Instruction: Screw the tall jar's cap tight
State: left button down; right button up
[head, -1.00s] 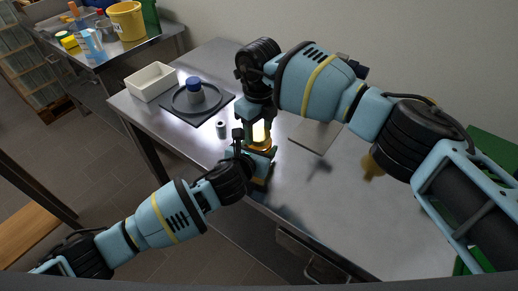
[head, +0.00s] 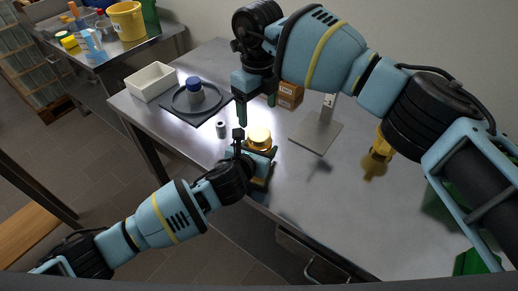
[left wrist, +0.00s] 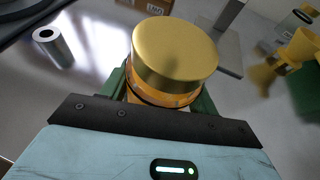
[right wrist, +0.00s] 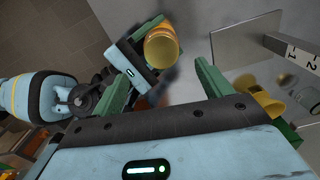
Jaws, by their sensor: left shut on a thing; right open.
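The tall jar is amber, with a gold cap on its top (head: 258,136), near the table's front edge. In the left wrist view the broad gold cap (left wrist: 175,52) sits over the jar's amber body (left wrist: 160,97); I cannot tell how tight it is. My left gripper (head: 255,152) is shut around the jar's body below the cap. My right gripper (head: 256,108) is open and empty above the cap, apart from it. The right wrist view shows the capped jar (right wrist: 162,45) beyond my open fingers.
A grey stand with a flat base plate (head: 315,133) is right of the jar, with brown boxes (head: 290,95) behind. A small metal cylinder (head: 221,129) is to the left. Further left are a blue-capped jar (head: 194,90) on a dark mat and a white bin (head: 152,81). A yellow object (head: 380,148) stands right.

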notch_tip(320, 180, up, 5)
jog(key=shift+d+f, duration=0.1)
jog(key=shift+d, duration=0.05)
pick_arm(q)
jog(key=shift+c, duration=1.5)
grip_release()
